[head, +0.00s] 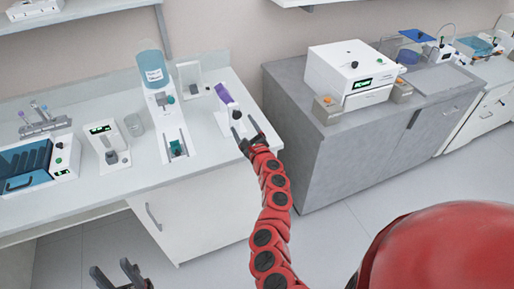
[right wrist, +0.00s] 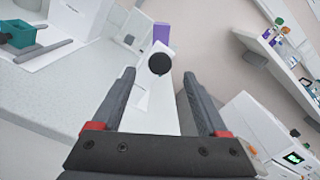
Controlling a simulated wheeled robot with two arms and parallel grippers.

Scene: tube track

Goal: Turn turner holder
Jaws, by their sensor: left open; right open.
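A white turner device (head: 222,122) stands at the right end of the left counter. It carries a purple holder (head: 224,93) and a round black knob (head: 236,114). In the right wrist view the black knob (right wrist: 159,64) lies just beyond the fingertips, roughly centred between them, with the purple part (right wrist: 161,33) behind it. My right gripper (head: 246,132) is open and empty, in front of the knob and apparently apart from it. My left gripper (head: 112,268) is open and empty at the lower left, in front of the counter and low.
A white dispenser with a blue container (head: 152,72) and a teal block (head: 177,148) stands left of the turner. A grey cabinet with a white machine (head: 350,72) stands right, across a gap.

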